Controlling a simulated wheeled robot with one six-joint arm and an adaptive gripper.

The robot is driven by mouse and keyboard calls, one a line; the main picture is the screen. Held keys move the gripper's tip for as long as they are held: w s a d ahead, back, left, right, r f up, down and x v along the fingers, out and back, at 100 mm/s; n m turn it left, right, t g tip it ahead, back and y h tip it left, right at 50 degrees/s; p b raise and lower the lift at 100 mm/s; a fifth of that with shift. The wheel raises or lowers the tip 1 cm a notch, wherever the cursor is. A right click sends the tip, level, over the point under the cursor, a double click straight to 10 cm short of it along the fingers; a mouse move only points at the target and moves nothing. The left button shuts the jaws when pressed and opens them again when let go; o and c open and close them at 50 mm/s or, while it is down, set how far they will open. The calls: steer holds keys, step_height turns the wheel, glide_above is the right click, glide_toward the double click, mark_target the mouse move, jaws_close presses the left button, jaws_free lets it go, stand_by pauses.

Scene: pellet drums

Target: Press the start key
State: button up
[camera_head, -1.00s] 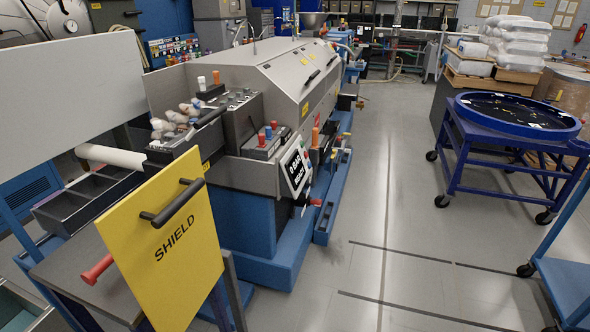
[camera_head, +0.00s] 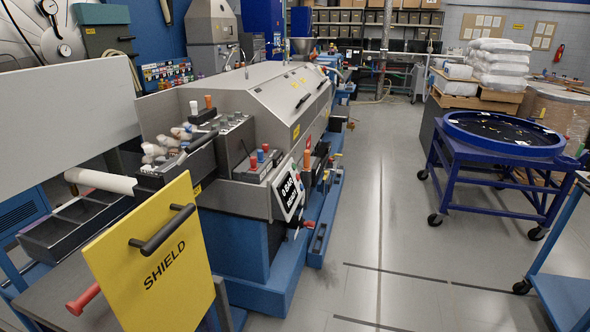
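A grey and blue machine (camera_head: 255,105) stands in the middle left. On its near end a tilted display (camera_head: 287,192) reads "0 BAR READY", with small coloured buttons along its right edge, too small to read. A control box (camera_head: 246,172) with red and blue knobs sits just left of the display. No key can be made out as the start key. A yellow plate marked SHIELD (camera_head: 158,285) with a black handle stands upright in the near left, left of the display. My gripper is not in view.
A blue wheeled table (camera_head: 480,190) with a round blue-rimmed tray (camera_head: 448,128) stands at the right. A blue cart (camera_head: 570,300) is at the lower right edge. Grey floor (camera_head: 365,225) between the machine and the table is clear. White sacks (camera_head: 497,62) are stacked behind.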

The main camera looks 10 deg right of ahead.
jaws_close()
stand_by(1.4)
